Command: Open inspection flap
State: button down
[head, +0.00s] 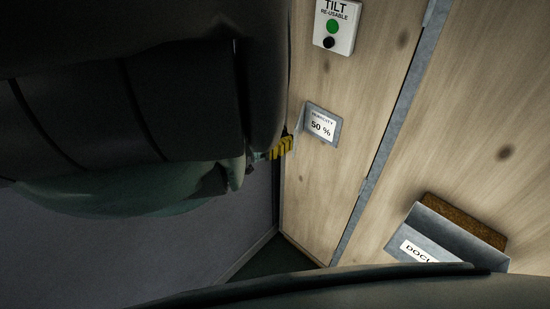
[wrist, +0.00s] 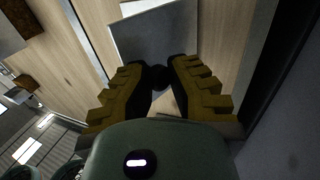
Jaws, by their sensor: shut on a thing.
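The grey inspection flap (wrist: 155,42) shows as a flat plate in front of my gripper in the wrist view. In the head view it seems to be the thin pale edge beside the white "HUMIDITY 50 %" label (head: 321,125), standing out at an angle from the wooden wall. My gripper (wrist: 159,78) has yellow ribbed fingers with dark tips, closed around a small dark round piece, apparently the flap's knob. In the head view the yellow fingers of my gripper (head: 279,149) show just left of the label. My arm hides the rest of the gripper.
A white "TILT" indicator (head: 335,24) with a green dot sits above the label. A grey metal strip (head: 381,152) crosses the wooden wall (head: 350,90). A grey document holder (head: 445,238) is at lower right. A dark floor patch shows at the wall's foot.

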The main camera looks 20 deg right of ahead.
jog(key=shift+w+a+r+m+g, duration=0.1)
jog(key=shift+w+r+m+g, duration=0.05)
jog(key=shift+w+m+g, duration=0.2)
jog(key=c, duration=0.8)
grip_release()
jog(key=shift+w, duration=0.15)
